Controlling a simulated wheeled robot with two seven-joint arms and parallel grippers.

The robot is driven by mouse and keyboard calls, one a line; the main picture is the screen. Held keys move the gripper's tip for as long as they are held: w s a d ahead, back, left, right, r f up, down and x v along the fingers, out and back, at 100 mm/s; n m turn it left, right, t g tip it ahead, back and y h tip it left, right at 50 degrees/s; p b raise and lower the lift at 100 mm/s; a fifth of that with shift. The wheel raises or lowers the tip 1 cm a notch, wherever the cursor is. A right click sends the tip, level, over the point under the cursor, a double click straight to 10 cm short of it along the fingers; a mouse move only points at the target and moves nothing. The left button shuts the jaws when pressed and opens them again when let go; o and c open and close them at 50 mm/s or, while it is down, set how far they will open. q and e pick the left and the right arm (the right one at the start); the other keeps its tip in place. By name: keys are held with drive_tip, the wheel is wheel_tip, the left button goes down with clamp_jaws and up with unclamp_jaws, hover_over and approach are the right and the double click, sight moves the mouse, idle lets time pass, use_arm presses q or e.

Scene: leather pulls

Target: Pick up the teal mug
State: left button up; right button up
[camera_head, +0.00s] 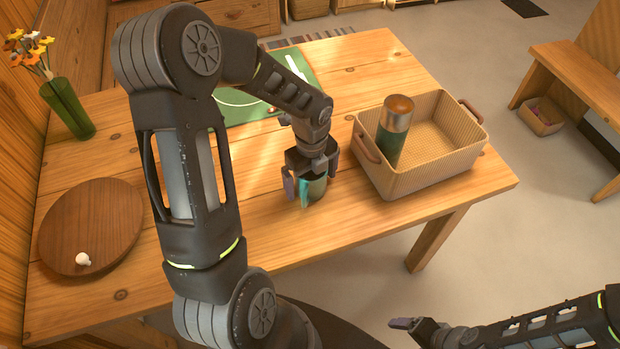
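The teal mug (316,189) stands on the wooden table, left of the basket. My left gripper (308,184) reaches down over it from above, with its fingers around or right beside the mug. The gripper hides the mug's upper part, and I cannot tell whether the fingers press on it. My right gripper (408,325) is low in the view, off the table's front edge and away from the mug. Its fingers are seen edge-on, so their opening cannot be told.
A woven basket (432,172) with leather pulls holds a green cylinder with a tan top (393,130). A green mat (236,109) lies behind my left arm. A round wooden board (92,222) with a small white item (83,259) and a green flower vase (68,107) are at left.

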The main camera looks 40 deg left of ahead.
use_arm(q)
drive_tip(key=shift+f, duration=0.2)
drive_tip(key=shift+c, duration=0.2)
drive_tip(key=c, duration=1.7)
drive_tip(key=shift+r, duration=0.15)
drive_tip(key=shift+c, duration=0.2)
wheel_tip(320, 180, up, 10)
idle(0.3)
